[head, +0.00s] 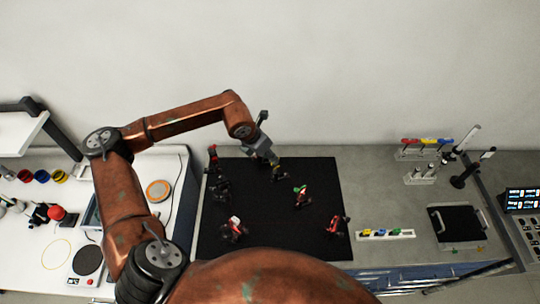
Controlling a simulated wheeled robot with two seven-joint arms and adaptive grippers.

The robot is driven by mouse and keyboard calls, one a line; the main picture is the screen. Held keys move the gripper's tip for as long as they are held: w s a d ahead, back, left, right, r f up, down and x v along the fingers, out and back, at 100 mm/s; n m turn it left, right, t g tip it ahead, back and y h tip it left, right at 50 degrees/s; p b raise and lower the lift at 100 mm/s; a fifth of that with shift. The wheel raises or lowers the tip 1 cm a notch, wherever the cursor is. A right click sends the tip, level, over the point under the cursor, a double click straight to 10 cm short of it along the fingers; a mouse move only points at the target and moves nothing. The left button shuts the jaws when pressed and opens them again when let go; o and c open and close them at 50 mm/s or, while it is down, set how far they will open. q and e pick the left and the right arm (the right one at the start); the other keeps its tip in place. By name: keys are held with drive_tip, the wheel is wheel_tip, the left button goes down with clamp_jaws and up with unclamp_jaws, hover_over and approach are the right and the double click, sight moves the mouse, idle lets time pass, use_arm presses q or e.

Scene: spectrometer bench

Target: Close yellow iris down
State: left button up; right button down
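My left arm reaches in from the left, and its gripper (272,161) is over the back edge of the black breadboard mat. A small dark mount with a yellowish part (278,174) stands just below the fingertips; it looks like the yellow iris, but it is too small to be sure. The gripper partly hides it, and I cannot tell whether they touch or whether the fingers are open or shut. My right gripper is not in view.
On the black mat (270,245) stand several other mounts: a green-and-red one (301,194), a red-and-white one (235,228), a red one (335,225) and dark ones (221,188). A strip of coloured pieces (385,234) lies to the right. A wall rises behind.

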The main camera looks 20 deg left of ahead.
use_arm(q)
drive_tip(key=shift+w+d+f, duration=0.1)
drive_tip(key=shift+w+f, duration=0.05)
drive_tip(key=shift+f, duration=0.25)
drive_tip(key=shift+c, duration=0.3)
clamp_jaws()
